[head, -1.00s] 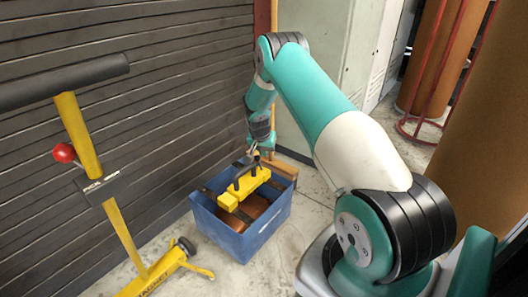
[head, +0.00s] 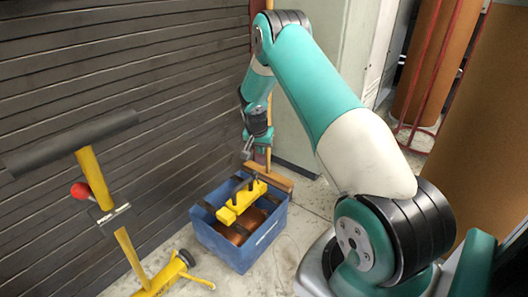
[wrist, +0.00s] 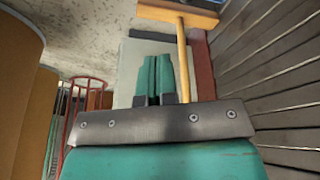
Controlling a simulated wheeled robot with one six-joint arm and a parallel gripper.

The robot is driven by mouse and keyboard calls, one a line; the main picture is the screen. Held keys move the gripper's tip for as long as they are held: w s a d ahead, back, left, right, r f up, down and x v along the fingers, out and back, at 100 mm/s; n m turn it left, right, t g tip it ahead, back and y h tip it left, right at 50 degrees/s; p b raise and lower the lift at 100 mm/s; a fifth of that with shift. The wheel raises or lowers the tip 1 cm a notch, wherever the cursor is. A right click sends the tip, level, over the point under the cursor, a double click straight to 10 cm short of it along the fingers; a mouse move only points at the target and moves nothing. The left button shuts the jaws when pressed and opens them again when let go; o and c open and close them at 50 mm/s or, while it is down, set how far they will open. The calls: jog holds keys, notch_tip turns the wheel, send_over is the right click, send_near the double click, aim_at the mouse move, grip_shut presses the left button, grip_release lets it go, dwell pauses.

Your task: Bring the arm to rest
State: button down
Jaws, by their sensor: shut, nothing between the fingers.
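My gripper (head: 247,150) hangs at the end of my bent teal arm in the head view. It is shut and empty, pointing down. It is above and apart from the yellow tool (head: 242,203) with black upright handles that lies across the blue crate (head: 240,248). A copper-coloured round coil (head: 243,232) sits in the crate under the tool. In the wrist view my teal and dark parts fill the lower middle.
A yellow stand (head: 91,178) with a dark top bar and red knob is at the left. The slatted wall (head: 120,90) is close behind. A large brown cylinder (head: 480,140) and red rails (head: 440,80) are right.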

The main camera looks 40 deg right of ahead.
jog(key=shift+r, duration=0.2)
dwell(0.5)
jog(key=s+a+r+n+y, duration=0.1)
jog(key=s+a+r+n, duration=0.2)
jog(key=a+r, duration=0.45)
jog(key=s+a+r+n+y, duration=0.1)
jog(key=s+a+r+n, duration=0.2)
jog(key=a+r, duration=0.4)
jog(key=s+a+r+n+g+y, duration=0.15)
jog(key=s+a+r+n, duration=0.25)
jog(key=s+a, duration=0.5)
jog(key=s+a+r+n+y, duration=0.2)
jog(key=s+a+r+n, duration=0.3)
jog(key=s+a, duration=0.4)
jog(key=s+a+r+n+y, duration=0.2)
jog(key=s+a+r+n, duration=0.2)
jog(key=s+a, duration=0.5)
notch_tip(320, 180, up, 36)
jog(key=w+p, duration=0.1)
jog(key=p, duration=3.6)
jog(key=shift+d+r, duration=0.15)
jog(key=shift+d, duration=0.25)
